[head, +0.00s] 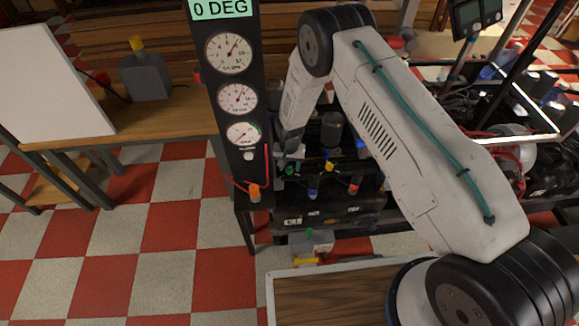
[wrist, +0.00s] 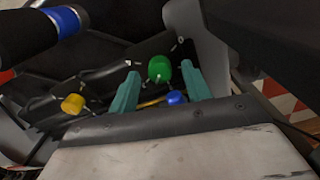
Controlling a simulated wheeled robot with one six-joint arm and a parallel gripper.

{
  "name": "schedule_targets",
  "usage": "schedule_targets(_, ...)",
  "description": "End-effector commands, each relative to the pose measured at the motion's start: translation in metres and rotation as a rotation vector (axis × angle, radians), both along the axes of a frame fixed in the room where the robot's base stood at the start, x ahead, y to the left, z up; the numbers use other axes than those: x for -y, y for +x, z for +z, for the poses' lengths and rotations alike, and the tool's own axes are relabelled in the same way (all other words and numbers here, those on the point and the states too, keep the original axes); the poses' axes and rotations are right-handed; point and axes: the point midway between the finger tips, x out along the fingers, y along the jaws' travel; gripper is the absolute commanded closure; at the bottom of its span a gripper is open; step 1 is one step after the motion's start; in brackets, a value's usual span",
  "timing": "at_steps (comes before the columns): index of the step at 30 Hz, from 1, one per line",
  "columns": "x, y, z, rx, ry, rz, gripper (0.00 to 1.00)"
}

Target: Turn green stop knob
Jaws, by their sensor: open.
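The green knob (wrist: 159,68) is a round knob with a small pale mark, in the upper middle of the wrist view. In the head view, a small green knob (head: 289,170) shows just below my gripper (head: 287,154). In the wrist view, the two teal fingers of my gripper (wrist: 160,72) stand apart, one at each side of the green knob, with visible gaps. I cannot tell whether the fingertips reach its depth. Nothing is held between them. In the head view, the fingers are mostly hidden by the wrist.
A yellow knob (wrist: 73,103) and a blue knob (wrist: 176,97) sit close by. A red knob (head: 354,188) is to the right. A tall black gauge panel (head: 247,155) stands just left of my gripper; its green display (head: 221,8) reads 0 DEG.

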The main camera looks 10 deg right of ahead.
Motion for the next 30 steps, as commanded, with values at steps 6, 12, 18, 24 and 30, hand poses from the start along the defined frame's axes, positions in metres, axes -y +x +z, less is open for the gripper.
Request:
schedule_targets(6,-0.0001,0.0002,-0.0079,0.000,0.000,0.000,0.51)
schedule_targets(12,-0.0001,0.0000,-0.0076,0.000,0.000,0.001,0.63)
schedule_targets(18,-0.0001,-0.0001,-0.0075,0.000,0.000,0.001,0.96)
schedule_targets(24,-0.0002,-0.0002,-0.0075,-0.001,0.000,-0.094,0.96)
schedule_targets(30,-0.0004,-0.0002,-0.0074,-0.001,0.000,-0.247,0.96)
